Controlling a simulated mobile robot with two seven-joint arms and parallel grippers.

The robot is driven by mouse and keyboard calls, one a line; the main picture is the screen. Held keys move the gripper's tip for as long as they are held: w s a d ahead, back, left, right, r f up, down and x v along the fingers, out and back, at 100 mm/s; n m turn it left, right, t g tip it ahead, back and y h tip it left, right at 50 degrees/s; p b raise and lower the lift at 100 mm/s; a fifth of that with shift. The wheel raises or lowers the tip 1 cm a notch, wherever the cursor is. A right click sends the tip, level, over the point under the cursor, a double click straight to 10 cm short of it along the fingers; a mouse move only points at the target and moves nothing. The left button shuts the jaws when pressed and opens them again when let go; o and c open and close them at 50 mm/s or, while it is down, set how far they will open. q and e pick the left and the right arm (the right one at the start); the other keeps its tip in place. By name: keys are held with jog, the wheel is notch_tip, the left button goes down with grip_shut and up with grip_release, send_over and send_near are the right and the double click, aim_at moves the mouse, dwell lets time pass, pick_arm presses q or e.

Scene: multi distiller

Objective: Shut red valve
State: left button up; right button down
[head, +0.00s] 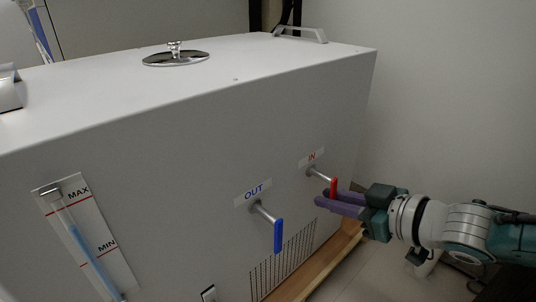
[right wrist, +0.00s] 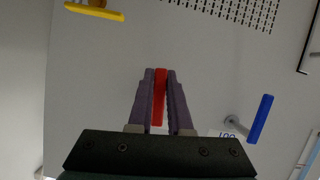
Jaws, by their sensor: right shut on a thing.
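The red valve (head: 333,186) is a red lever on a short metal pipe under the "IN" label, on the front of the white distiller box. My right gripper (head: 328,198) reaches it from the right, with its purple fingers at the lever. In the right wrist view, the red lever (right wrist: 159,97) lies between the two purple fingers of the gripper (right wrist: 160,90), which are shut on it. In the head view the fingers hide the lever's lower part. My left gripper is in neither view.
A blue lever (head: 278,236) hangs under the "OUT" label, left of the red one. A level gauge (head: 88,240) is at the left. A yellow lever (right wrist: 95,12) shows in the right wrist view. A wall (head: 455,90) stands to the right.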

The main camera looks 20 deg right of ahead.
jog(key=shift+s+a+m+y, duration=0.1)
jog(key=shift+a+m+y, duration=0.15)
jog(key=shift+m, duration=0.25)
jog(key=shift+y, duration=0.25)
jog(key=c, duration=0.8)
grip_release()
jog(key=shift+c, duration=0.2)
jog(key=shift+s+r, duration=0.1)
jog(key=p+v, duration=0.6)
jog(key=v, duration=0.3)
jog(key=shift+s+r, duration=0.25)
jog(key=shift+p, duration=0.35)
